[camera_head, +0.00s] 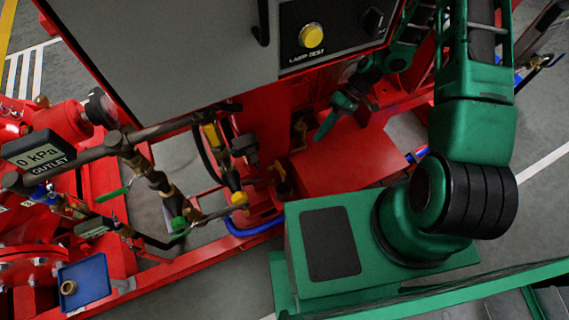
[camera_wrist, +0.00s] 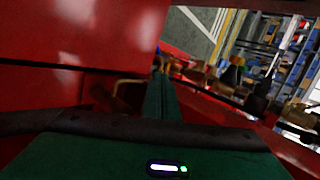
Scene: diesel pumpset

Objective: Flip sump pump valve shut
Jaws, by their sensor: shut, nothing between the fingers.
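My gripper (camera_head: 322,132) is shut and empty, its green fingers pointing down-left above a red block. In the wrist view its fingers (camera_wrist: 158,92) show as one narrow green bar. A thin brass-coloured bent piece (camera_head: 299,130) stands just left of the fingertips; a similar one (camera_wrist: 122,87) shows left of the fingers in the wrist view. Contact cannot be told. Valves on the pipework to the left include a yellow-handled one (camera_head: 211,135), a yellow one lower down (camera_head: 240,198) and a green-handled one (camera_head: 112,194). No label shows which is the sump pump valve.
A grey control cabinet (camera_head: 190,55) with a yellow lamp test button (camera_head: 311,36) overhangs the red block (camera_head: 345,160). A 0 kPa outlet gauge (camera_head: 38,152), pipes and a blue hose (camera_head: 255,229) crowd the left. Red frame rails border the pumpset.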

